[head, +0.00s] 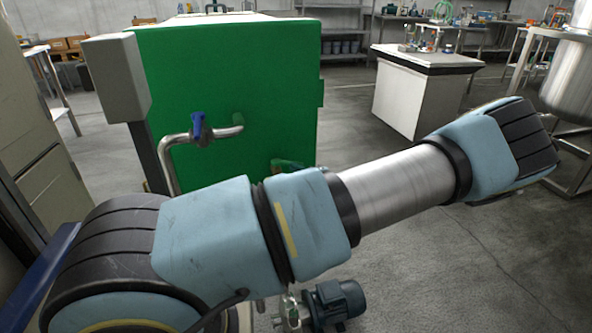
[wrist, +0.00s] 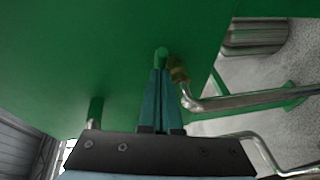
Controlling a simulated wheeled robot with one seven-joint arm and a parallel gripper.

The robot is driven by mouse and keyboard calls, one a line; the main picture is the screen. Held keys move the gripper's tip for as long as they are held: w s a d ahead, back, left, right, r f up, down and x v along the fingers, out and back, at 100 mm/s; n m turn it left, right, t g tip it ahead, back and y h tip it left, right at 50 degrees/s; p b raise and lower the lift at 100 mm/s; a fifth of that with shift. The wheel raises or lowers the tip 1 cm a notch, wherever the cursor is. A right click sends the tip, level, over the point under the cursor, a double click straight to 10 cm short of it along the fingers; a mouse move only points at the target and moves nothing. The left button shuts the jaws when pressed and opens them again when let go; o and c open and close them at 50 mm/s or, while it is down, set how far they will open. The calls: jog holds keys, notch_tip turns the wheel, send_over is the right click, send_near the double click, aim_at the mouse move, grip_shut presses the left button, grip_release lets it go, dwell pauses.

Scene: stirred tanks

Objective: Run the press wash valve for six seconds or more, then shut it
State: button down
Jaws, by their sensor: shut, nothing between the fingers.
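My gripper (wrist: 160,74) is shut and empty in the wrist view, its two teal fingers together. The fingertips are right at a green handle (wrist: 161,56) beside a brass-coloured valve body (wrist: 178,72) with a steel pipe. I cannot tell whether they touch the handle, or whether this valve is open. In the head view a blue-handled valve (head: 198,128) sits on a bent steel pipe at the green press (head: 240,70). A green handle (head: 286,164) shows lower on the same face, partly behind my arm. My gripper is out of the head view. No label tells which is the press wash valve.
A grey box (head: 115,78) on a post stands left of the press. A blue-grey motor (head: 338,302) is on the floor below my arm. A white bench (head: 425,90) and a steel tank (head: 570,65) stand at the right. A bent steel pipe (wrist: 250,98) runs near my gripper.

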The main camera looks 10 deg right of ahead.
jog(key=shift+w+d+n+g+y, duration=0.2)
jog(key=shift+n+g+y, duration=0.1)
jog(key=shift+n+y, duration=0.15)
jog(key=shift+w+d+n+g+y, duration=0.4)
jog(key=shift+w+n+g+y, duration=0.2)
jog(key=shift+n+g+y, duration=0.4)
jog(key=shift+w+d+n+g+y, duration=0.35)
jog(key=shift+w+n+g+y, duration=0.2)
jog(key=shift+n+g+y, duration=0.45)
jog(key=shift+w+d+t+p, duration=0.1)
jog(key=shift+w+t+p, duration=0.2)
jog(key=shift+w, duration=0.1)
